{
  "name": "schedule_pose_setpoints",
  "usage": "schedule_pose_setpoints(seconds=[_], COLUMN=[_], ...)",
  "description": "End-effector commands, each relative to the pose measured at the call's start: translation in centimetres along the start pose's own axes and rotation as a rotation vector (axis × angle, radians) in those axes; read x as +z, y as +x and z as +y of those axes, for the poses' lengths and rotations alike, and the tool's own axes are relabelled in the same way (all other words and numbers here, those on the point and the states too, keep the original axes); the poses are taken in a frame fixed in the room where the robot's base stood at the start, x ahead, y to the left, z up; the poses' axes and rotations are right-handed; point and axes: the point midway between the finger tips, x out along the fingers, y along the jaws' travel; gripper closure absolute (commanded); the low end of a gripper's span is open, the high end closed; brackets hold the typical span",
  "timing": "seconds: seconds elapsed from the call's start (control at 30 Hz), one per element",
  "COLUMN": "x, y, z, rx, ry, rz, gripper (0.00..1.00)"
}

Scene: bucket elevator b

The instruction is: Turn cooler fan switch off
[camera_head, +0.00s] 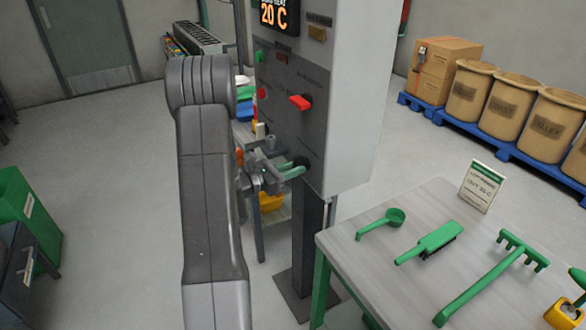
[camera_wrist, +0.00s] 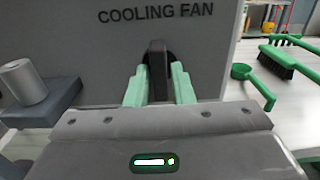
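The cooling fan switch (camera_wrist: 157,68) is a dark knob with an upright grip on the grey panel, below the printed words COOLING FAN in the wrist view. In the head view the switch (camera_head: 301,163) is partly hidden at the panel's lower end. My gripper (camera_wrist: 159,82) has its two green fingers on either side of the knob's grip, very close to it. I cannot tell whether both fingers press on it. My gripper (camera_head: 290,172) also shows at the panel in the head view.
Above the switch are a red rotary handle (camera_head: 301,102) and a display (camera_head: 275,14) reading 20 C. A table (camera_head: 345,262) with a green scoop (camera_head: 385,222), brush (camera_head: 430,242) and rake (camera_head: 490,278) stands close at right.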

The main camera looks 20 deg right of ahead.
Motion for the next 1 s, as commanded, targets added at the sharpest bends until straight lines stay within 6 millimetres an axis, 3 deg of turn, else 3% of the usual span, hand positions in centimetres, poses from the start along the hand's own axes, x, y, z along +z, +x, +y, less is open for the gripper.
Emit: schedule_pose_setpoints(seconds=[0.07,0.47,1.0], x=[0.0,0.0,-0.1], y=[0.0,-0.7,-9.9], z=[0.0,0.1,0.2], rx=[0.0,0.002,0.006], ry=[0.0,0.003,0.003], rz=[0.0,-0.001,-0.001], gripper=[0.64,0.64,0.64])
